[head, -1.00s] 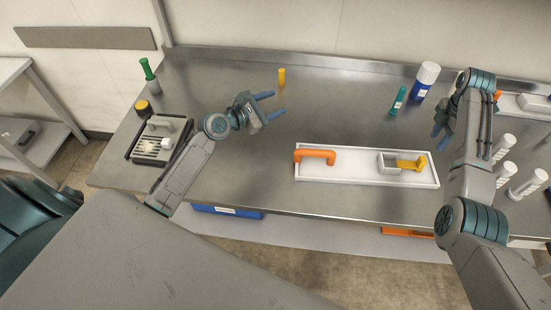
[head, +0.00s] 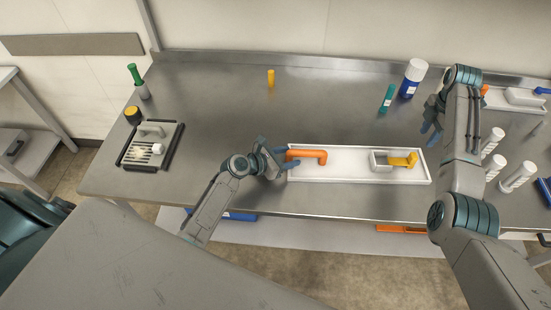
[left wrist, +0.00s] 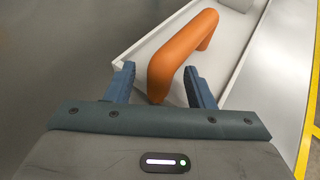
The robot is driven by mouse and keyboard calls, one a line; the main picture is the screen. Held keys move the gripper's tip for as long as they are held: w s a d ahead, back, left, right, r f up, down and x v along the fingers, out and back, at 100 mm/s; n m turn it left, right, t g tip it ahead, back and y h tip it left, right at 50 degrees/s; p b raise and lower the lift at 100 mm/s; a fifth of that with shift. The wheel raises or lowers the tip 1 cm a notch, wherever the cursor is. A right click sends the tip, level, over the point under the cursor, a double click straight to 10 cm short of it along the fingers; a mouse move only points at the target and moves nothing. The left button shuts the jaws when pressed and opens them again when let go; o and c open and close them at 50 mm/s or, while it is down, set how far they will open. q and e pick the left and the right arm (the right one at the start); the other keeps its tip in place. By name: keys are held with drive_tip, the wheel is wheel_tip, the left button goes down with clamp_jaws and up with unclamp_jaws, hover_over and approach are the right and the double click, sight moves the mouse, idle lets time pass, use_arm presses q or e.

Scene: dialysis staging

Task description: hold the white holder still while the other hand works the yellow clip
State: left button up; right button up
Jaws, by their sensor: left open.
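The white holder (head: 347,174) is a long shallow tray lying flat near the front of the steel table. An orange handle (head: 310,153) stands at its left end, and the yellow clip (head: 400,161) sits at a small grey-white block at its right end. My left gripper (head: 290,157) is open at the holder's left end. In the left wrist view, the near end of the orange handle (left wrist: 178,58) lies between the open fingers (left wrist: 159,70), with no clear grip on it. My right gripper (head: 430,133) is above and right of the clip, apart from it; its jaw opening is unclear.
A teal tube (head: 387,98) and a white-and-blue bottle (head: 412,78) stand behind the holder. A yellow cylinder (head: 271,78) stands at the back. A grey device (head: 152,144) is at the left; white cylinders (head: 517,177) are at the right. The table's middle is clear.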

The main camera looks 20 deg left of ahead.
sight(294, 159)
use_arm(q)
drive_tip(key=shift+x, duration=1.5)
clamp_jaws()
